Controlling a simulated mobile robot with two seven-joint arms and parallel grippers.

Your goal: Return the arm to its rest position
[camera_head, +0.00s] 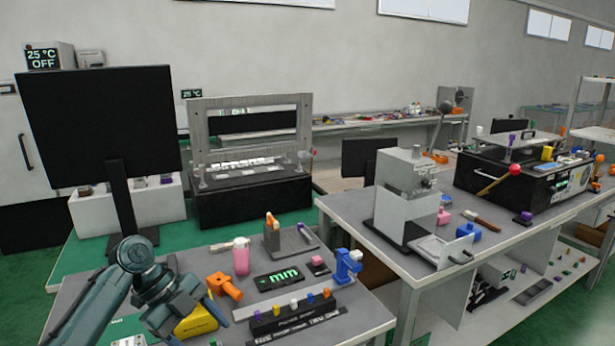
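My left arm comes in from the lower left and bends over the left table (374,308). My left gripper (208,312) is at its lower end, low over the table's front left part. Its fingers are small and partly hidden, so I cannot tell whether they are open or shut. A yellow object (197,322) shows right beside it; I cannot tell whether they touch. My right arm and gripper are out of view.
Near my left gripper stand an orange object (225,286), a pink bottle (241,258), a black display (278,279), a black rack (296,316) and a blue fixture (346,266). A monitor (100,125) stands behind. A grey lever machine (404,195) is on the right table.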

